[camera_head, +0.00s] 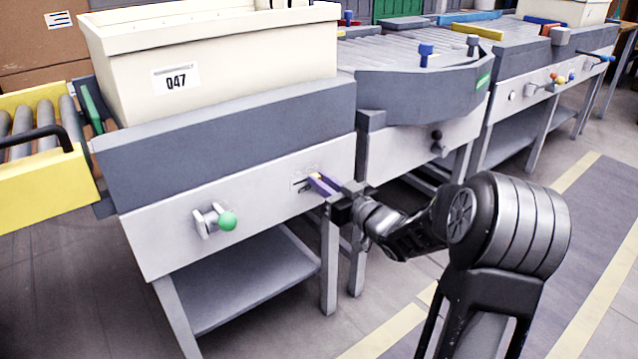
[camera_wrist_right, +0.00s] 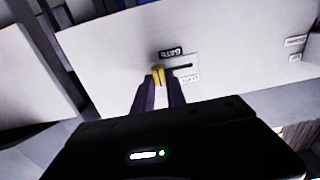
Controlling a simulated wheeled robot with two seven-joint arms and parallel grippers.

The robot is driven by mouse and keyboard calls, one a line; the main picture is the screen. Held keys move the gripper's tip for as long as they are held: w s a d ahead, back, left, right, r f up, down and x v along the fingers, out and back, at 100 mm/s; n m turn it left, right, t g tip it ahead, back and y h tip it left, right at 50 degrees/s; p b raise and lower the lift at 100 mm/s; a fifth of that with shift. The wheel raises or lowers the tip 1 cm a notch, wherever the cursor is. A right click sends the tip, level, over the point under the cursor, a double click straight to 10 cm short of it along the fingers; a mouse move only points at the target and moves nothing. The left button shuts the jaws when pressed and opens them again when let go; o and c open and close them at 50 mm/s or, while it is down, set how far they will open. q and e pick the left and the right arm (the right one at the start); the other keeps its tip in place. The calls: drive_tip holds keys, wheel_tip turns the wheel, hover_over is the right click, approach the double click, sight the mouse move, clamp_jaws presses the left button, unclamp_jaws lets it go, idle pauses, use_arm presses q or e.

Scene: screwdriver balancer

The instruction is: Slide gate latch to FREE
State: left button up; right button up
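The gate latch shows in the right wrist view as a small yellow knob (camera_wrist_right: 158,75) at the left end of a dark horizontal slot. A dark label reading GATE (camera_wrist_right: 171,52) is above the slot, and a pale label, too blurred to read, is below it. My right gripper (camera_wrist_right: 160,81) has its purple fingers on both sides of the knob, and they appear closed on it. In the head view the right gripper (camera_head: 318,183) reaches the pale front panel (camera_head: 270,195) from the right and partly hides the latch. My left gripper is not in view.
A green-tipped knob (camera_head: 227,221) sticks out of the same panel to the left. A cream bin (camera_head: 215,60) labelled 047 stands above it. A yellow roller conveyor (camera_head: 45,185) is at the left. A lower shelf (camera_head: 250,275) lies beneath; open floor is at the right.

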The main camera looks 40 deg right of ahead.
drive_tip(key=o, duration=0.5)
drive_tip(key=shift+d, duration=0.2)
drive_tip(key=shift+c, duration=0.2)
drive_tip(key=shift+s, duration=0.15)
drive_tip(key=s+p, duration=0.2)
drive_tip(key=s, duration=0.5)
drive_tip(key=shift+s, duration=0.25)
drive_tip(key=shift+a, duration=0.1)
